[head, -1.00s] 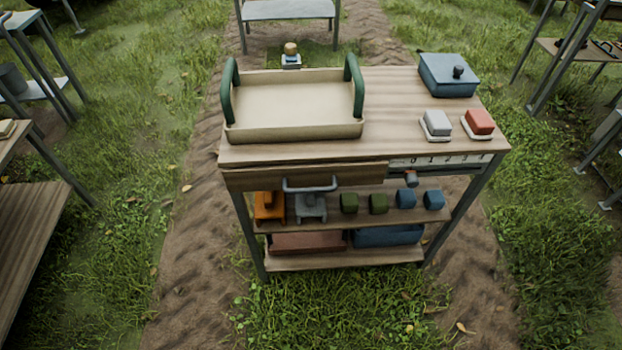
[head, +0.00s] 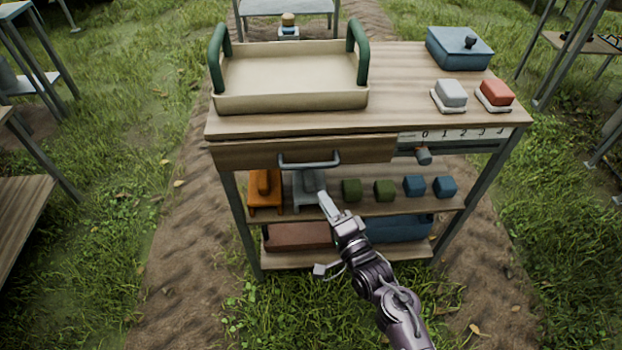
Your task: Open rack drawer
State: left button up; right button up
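The rack is a wooden-topped table with grey metal legs. Its drawer (head: 240,154) has a wooden front under the left part of the top (head: 395,95) and looks closed. A grey bar handle (head: 310,163) is fixed to the drawer front. My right gripper (head: 322,236) reaches in from the lower right, in front of the rack's shelves and below the handle. Its two fingers are spread wide with nothing between them, and it appears apart from the handle. My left gripper is not in view.
A cream tray with green handles (head: 290,101) stands on the top, with a blue lidded box (head: 460,48) at the right. An orange item (head: 265,190), a grey item and several small blocks sit on the upper shelf. Grass and soil surround the rack.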

aim_at(311, 166)
jog(key=shift+m+t+y, duration=0.4)
jog(key=shift+m+t, duration=0.1)
jog(key=shift+t, duration=0.1)
jog(key=r, duration=0.3)
jog(key=w+r, duration=0.1)
jog(key=shift+w+a+r, duration=0.1)
jog(key=shift+a+r, duration=0.15)
jog(key=shift+r, duration=0.15)
jog(key=x, duration=0.6)
jog(key=shift+w+a, duration=0.15)
jog(key=shift+w, duration=0.25)
jog(key=shift+c, duration=0.4)
grip_shut()
